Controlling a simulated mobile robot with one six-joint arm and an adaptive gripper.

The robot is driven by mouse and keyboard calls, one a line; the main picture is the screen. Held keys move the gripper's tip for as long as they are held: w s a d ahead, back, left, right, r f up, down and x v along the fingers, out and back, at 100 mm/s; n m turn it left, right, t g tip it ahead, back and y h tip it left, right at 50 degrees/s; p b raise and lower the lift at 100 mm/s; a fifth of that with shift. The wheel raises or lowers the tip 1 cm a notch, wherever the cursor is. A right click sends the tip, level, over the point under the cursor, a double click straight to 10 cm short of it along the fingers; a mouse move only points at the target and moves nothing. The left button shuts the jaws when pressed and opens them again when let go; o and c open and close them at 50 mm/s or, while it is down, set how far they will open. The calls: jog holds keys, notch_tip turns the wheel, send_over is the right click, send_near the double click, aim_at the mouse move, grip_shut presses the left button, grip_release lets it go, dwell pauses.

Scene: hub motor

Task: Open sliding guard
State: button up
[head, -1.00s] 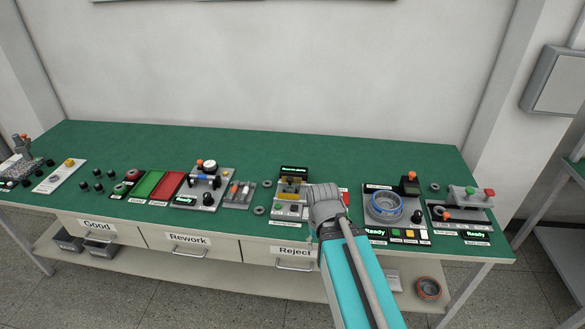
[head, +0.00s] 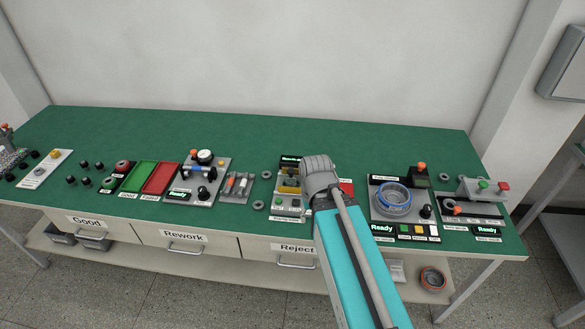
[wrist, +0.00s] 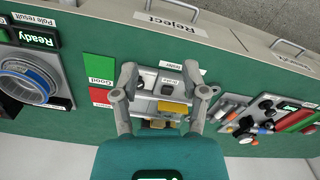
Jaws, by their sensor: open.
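A small grey station (head: 289,202) with a yellow block (head: 289,187) and a dark lit display at its back stands near the middle of the bench. It also shows in the wrist view (wrist: 146,103), upside down, with the yellow block (wrist: 172,107) between my fingers. My gripper (wrist: 168,85) is open and empty over this station, one finger to each side. I cannot tell whether it touches anything. In the head view my arm covers the station's right side, and the fingertips are hidden. I cannot tell for certain which part is the sliding guard.
A station with a blue-rimmed ring (head: 394,199) stands right of my arm. Green and red Good and Reject pads (wrist: 99,70) lie beside the middle station. A grey fixture (head: 238,185) and a gauge station (head: 202,174) stand to the left. The rear green bench top (head: 250,130) is clear.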

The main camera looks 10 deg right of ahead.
jog(key=shift+o, duration=0.3)
jog(key=shift+o, duration=1.2)
jog(key=shift+w, duration=0.3)
notch_tip(320, 180, up, 6)
jog(key=m+p, duration=0.6)
jog(key=m, duration=0.7)
send_over(291, 170)
jog(key=shift+f, duration=0.1)
jog(key=shift+s+f, duration=0.1)
notch_tip(291, 170, down, 14)
jog(key=b, duration=1.4)
jog(key=shift+r, duration=0.2)
